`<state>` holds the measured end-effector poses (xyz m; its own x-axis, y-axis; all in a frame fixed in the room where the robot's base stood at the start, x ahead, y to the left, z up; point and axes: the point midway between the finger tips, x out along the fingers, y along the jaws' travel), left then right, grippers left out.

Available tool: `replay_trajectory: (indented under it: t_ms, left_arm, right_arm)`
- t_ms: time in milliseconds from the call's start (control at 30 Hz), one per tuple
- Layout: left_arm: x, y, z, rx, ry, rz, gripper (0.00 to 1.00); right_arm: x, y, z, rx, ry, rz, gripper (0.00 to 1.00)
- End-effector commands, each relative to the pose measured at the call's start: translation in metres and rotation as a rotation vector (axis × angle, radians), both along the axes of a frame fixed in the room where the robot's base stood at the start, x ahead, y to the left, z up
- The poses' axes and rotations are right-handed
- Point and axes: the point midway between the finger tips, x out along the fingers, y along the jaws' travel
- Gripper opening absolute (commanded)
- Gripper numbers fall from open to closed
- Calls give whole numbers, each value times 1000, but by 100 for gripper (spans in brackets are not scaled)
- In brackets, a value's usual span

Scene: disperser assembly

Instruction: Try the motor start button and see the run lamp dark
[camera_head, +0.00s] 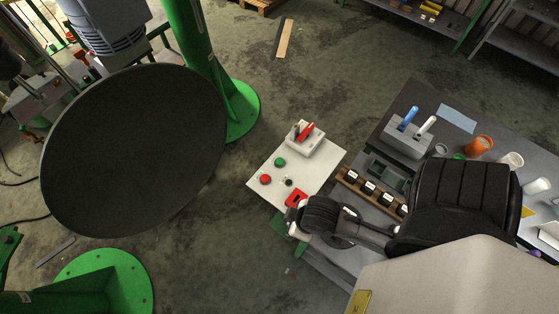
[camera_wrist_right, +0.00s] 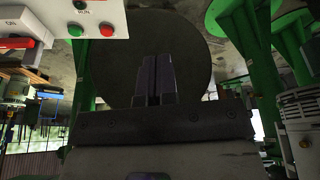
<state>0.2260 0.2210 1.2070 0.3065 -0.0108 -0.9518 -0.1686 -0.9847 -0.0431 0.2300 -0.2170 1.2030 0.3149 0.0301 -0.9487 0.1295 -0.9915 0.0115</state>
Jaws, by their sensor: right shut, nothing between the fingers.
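The white control panel (camera_head: 310,178) lies at the centre of the head view. It carries a green button (camera_head: 280,162), a red button (camera_head: 265,179) and a small dark lamp (camera_head: 289,182). The lamp (camera_wrist_right: 80,5) by that label looks dark and is partly cut off. My right gripper (camera_wrist_right: 157,72) is shut and empty, apart from the buttons. In the head view my right arm hides its fingertips. My left gripper is not in view.
A switch box with a red handle (camera_head: 306,131) stands on the panel's far side. A red block (camera_head: 296,199) sits near its front corner. A large dark disc (camera_head: 135,150) and green column (camera_head: 200,40) stand left. A bench (camera_head: 405,95) with cups and tools is right.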

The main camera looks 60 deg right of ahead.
Motion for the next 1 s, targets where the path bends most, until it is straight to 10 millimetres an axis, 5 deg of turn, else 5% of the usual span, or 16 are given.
replay_trajectory:
  t_ms: [267,500,800,1000]
  left_arm:
    - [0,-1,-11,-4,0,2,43]
    - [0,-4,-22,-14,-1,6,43]
    - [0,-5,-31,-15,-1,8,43]
    - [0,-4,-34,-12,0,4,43]
  right_arm:
    - [51,-34,-65,231,-44,-456,0]
    - [113,-107,-118,602,-75,-1126,0]
    - [170,-210,-134,1053,-115,-1798,0]
    - [187,-250,-131,1242,-131,-2014,0]
